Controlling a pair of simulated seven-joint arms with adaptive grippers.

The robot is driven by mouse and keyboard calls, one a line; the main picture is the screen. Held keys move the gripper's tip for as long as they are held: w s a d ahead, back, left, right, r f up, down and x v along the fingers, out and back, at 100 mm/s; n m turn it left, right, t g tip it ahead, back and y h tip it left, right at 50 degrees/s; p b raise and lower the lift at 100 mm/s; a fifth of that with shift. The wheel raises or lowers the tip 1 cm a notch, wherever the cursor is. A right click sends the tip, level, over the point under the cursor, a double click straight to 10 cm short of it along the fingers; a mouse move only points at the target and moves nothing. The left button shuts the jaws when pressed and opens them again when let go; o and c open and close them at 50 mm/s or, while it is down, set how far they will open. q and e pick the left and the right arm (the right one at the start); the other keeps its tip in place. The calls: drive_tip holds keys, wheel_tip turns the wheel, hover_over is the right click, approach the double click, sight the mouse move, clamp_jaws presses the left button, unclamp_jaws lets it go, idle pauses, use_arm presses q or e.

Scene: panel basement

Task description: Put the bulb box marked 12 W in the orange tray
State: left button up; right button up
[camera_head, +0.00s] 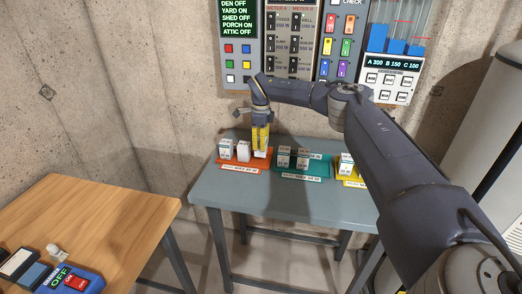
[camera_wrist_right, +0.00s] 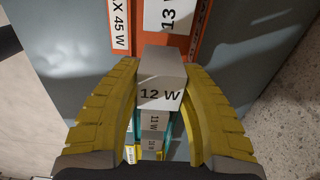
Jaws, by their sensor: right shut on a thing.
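My right gripper (camera_head: 260,146) has yellow fingers and points down at the right end of the orange tray (camera_head: 230,164). It is shut on a pale box, the 12 W bulb box (camera_wrist_right: 162,97), whose mark reads clearly between the fingers (camera_wrist_right: 162,110) in the wrist view. In the head view the held box (camera_head: 260,154) shows just below the fingertips. I cannot tell whether it touches the tray floor. The orange tray's edge (camera_wrist_right: 201,22) also shows in the wrist view, with a box marked 13 W (camera_wrist_right: 170,14) in it. My left gripper is out of view.
White boxes (camera_head: 243,150) stand in the orange tray to the left of the held one. A teal tray (camera_head: 318,172) with several boxes and a yellow tray (camera_head: 350,180) stand to the right on the grey table (camera_head: 215,190). A panel of switches (camera_head: 290,50) hangs behind.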

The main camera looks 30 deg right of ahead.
drive_tip(key=shift+f, duration=1.65)
drive_tip(key=shift+f, duration=0.15)
drive_tip(key=o, duration=1.1)
wheel_tip(320, 180, up, 12)
drive_tip(key=shift+r, duration=0.2)
